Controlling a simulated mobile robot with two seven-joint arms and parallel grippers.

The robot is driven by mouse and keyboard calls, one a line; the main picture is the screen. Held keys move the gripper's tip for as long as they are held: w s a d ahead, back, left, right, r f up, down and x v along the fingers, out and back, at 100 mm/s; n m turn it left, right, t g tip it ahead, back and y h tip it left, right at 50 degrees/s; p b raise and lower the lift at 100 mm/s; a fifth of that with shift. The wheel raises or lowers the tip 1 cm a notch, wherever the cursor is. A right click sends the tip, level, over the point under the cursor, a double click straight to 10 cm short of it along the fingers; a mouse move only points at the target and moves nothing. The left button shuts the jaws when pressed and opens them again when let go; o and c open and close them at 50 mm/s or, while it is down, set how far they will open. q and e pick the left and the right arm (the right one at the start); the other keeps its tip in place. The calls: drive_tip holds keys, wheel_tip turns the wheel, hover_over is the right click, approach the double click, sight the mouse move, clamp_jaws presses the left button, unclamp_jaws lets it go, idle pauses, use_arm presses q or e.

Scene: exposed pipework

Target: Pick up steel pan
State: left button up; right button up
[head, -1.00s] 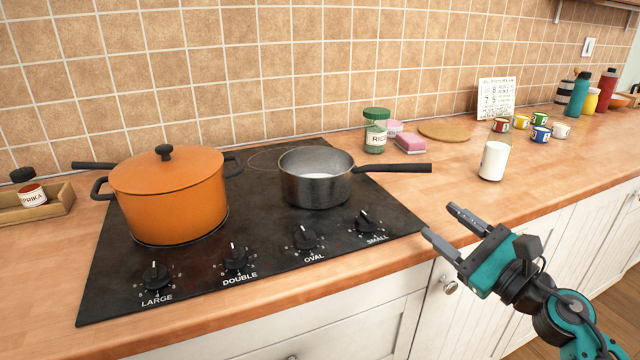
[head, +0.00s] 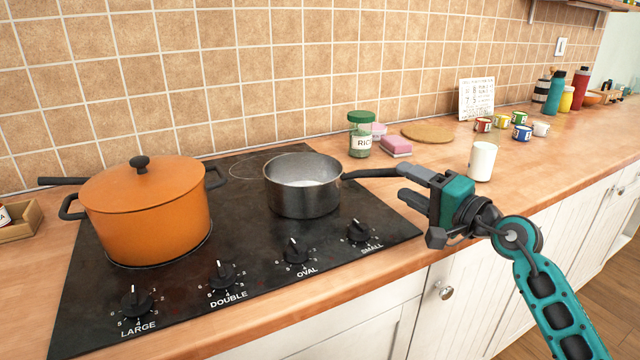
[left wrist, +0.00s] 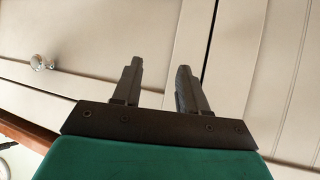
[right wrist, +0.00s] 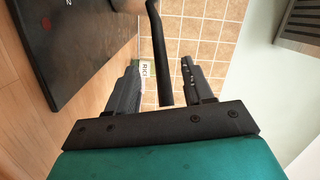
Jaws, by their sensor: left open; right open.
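The steel pan (head: 303,186) stands on the black hob (head: 330,235), its dark handle (head: 372,173) pointing right over the counter. My right gripper (head: 405,182) is open at the handle's outer end. In the right wrist view the handle (right wrist: 159,55) reaches between the two open fingers (right wrist: 160,85); I cannot tell whether either touches it. The pan holds something pale. My left gripper (left wrist: 158,85) is open and empty in the left wrist view, facing cream cabinet doors. It does not show in the head view.
An orange lidded pot (head: 147,213) stands left of the pan. A rice jar (head: 361,138) and pink sponge (head: 396,146) sit behind the handle. A glass of milk (head: 482,160) stands to the right of the gripper. Control knobs (head: 296,250) line the hob's front.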

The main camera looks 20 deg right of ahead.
sight(396, 175)
drive_tip(key=shift+p+x, duration=0.4)
drive_tip(key=shift+x, duration=2.35)
drive_tip(key=shift+d, duration=0.1)
clamp_jaws()
drive_tip(key=shift+r, duration=0.15)
